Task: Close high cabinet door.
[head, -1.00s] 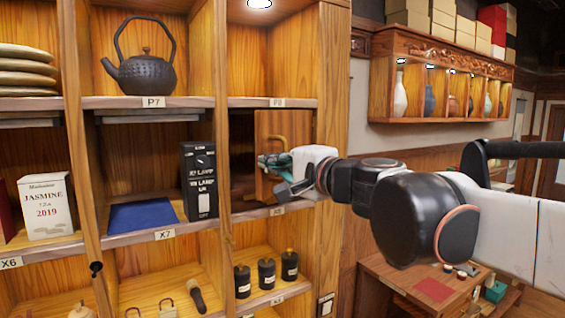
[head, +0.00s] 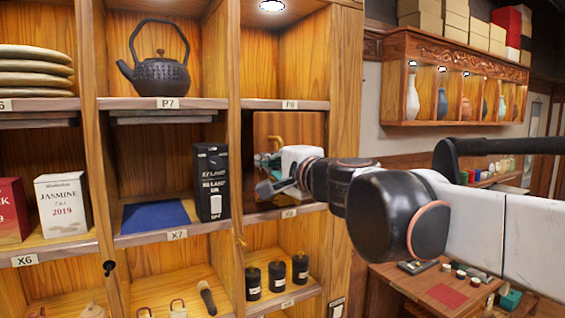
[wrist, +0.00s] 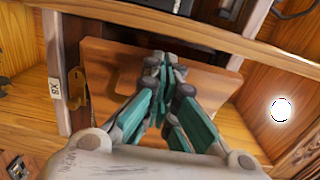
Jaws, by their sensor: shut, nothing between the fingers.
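The high cabinet door is a wooden panel (head: 300,125) in the compartment below the P8 label, standing at least partly open. Its brass handle (head: 279,140) shows just above my gripper (head: 264,167), which hides the lower part of the door. In the wrist view the door (wrist: 115,62) lies in front of my gripper (wrist: 162,68), with the brass handle (wrist: 77,90) at its left edge. The teal fingers are together and empty, with their tips against or very near the panel; I cannot tell if they touch.
A black box (head: 211,182) stands left of the door's compartment. An iron teapot (head: 158,75) sits on the shelf above, and black canisters (head: 277,273) stand below. The cabinet's right side post (head: 345,130) is close beside my arm.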

